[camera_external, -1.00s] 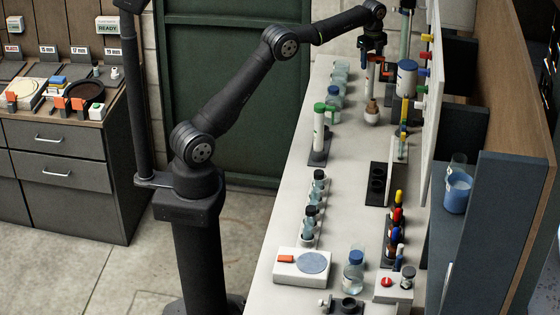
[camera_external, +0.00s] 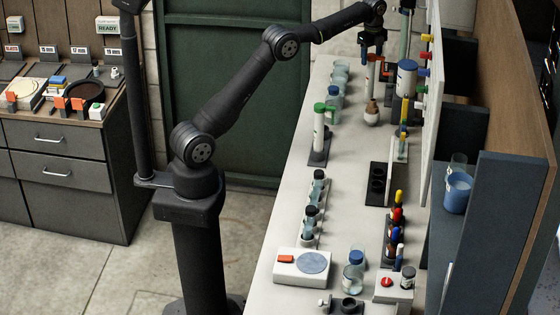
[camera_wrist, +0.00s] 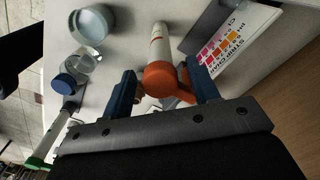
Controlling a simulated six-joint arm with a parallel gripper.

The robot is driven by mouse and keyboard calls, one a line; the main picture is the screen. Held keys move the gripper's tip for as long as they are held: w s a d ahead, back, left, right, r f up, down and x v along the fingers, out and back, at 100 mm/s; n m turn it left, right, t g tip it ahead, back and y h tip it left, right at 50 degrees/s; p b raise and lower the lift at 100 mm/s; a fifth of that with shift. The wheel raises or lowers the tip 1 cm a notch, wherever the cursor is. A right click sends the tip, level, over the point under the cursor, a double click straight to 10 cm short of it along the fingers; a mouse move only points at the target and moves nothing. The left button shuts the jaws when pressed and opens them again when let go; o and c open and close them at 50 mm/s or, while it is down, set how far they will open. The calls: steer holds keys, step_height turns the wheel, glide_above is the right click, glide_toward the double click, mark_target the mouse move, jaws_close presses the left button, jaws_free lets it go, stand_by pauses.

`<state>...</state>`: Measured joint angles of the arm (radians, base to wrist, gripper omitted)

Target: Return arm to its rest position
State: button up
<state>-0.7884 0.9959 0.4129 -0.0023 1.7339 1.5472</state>
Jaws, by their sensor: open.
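My gripper (camera_external: 371,48) is at the far end of the white bench in the external view, at the end of my outstretched arm. In the wrist view, my gripper's two blue fingers (camera_wrist: 163,88) are apart. A white tube with an orange top and a side handle (camera_wrist: 158,50) shows between and beyond them. Its orange top lies close to the fingers, but I cannot tell whether they touch it. In the external view the tube (camera_external: 370,78) stands just below the gripper, partly hidden.
A white panel (camera_external: 433,120) stands along the right. Open floor (camera_external: 120,270) lies left of the bench.

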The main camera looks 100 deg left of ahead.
mark_target(371, 66)
step_height(371, 66, down, 3)
steer(key=shift+f, duration=0.2)
step_height(371, 66, up, 7)
step_height(371, 66, down, 8)
step_height(371, 66, up, 10)
steer(key=shift+r, duration=0.1)
steer(key=shift+d+r, duration=0.15)
steer(key=shift+r, duration=0.15)
steer(key=s+d+r, duration=0.1)
steer(key=s+d, duration=0.4)
steer(key=d, duration=0.5)
steer(key=s+d+r, duration=0.1)
steer(key=s+d, duration=0.4)
steer(key=d, duration=0.5)
steer(key=s+d+f, duration=0.4)
steer(key=d+f, duration=0.1)
steer(key=f, duration=0.2)
steer(key=shift+d+f, duration=0.35)
steer(key=shift+f, duration=0.05)
steer(key=shift+r, duration=0.1)
stand_by(0.4)
